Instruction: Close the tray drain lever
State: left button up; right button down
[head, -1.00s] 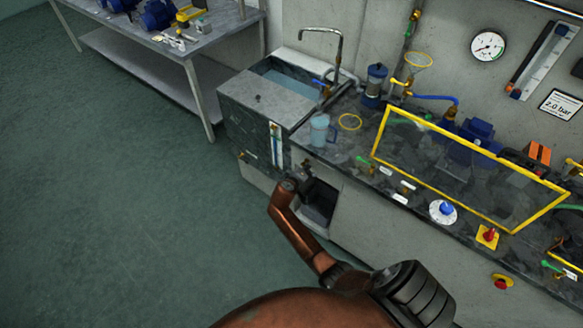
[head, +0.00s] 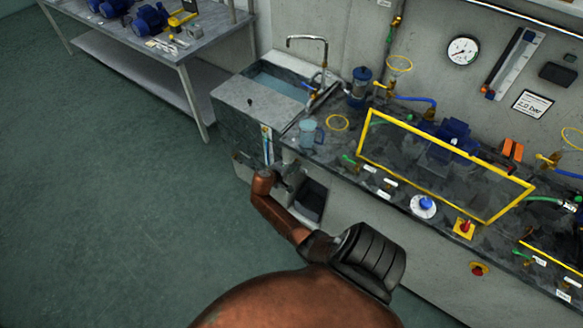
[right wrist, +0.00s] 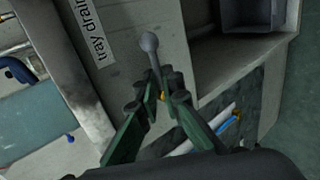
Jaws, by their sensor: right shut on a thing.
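The tray drain lever (right wrist: 150,46) is a thin grey rod with a round knob, in the right wrist view. It stands out from between the fingertips of my right gripper (right wrist: 157,97), which is shut on it near its lower part. A small brass-coloured spot shows between the fingers. A white label reading "tray drain" (right wrist: 103,38) is on the panel beside the lever. In the head view my right gripper (head: 285,184) is at the bench front below the sink, and the lever is too small and covered to make out. My left gripper is not in view.
The stone sink (head: 235,99) is above the gripper, and a dark open bin (head: 311,200) is just right of it. The floor (head: 110,210) at the left is clear.

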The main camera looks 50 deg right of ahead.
jog(key=c, duration=2.1)
grip_release()
jog(key=v, duration=1.2)
jog(key=shift+w+a, duration=0.1)
jog(key=s+a+f+n+y, duration=0.1)
jog(key=s+a+f+y, duration=0.2)
jog(key=f, duration=0.7)
jog(key=s+a+f+n+t+y, duration=0.1)
jog(key=s+a+f, duration=0.35)
jog(key=f, duration=0.65)
jog(key=s+a+f+n+y, duration=0.2)
jog(key=s+f, duration=0.3)
jog(key=f, duration=0.5)
jog(key=s+a+f+m+y, duration=0.1)
jog(key=s+a+f, duration=0.3)
jog(key=s, duration=0.6)
jog(key=s+a+f+m+y, duration=0.1)
jog(key=s+a+f, duration=0.3)
jog(key=s, duration=0.7)
jog(key=s+a+f+y, duration=0.2)
jog(key=s+a+f, duration=0.2)
jog(key=s+f, duration=0.4)
jog(key=s, duration=0.3)
jog(key=shift+s+m+y, duration=0.25)
jog(key=shift+m+y, duration=0.15)
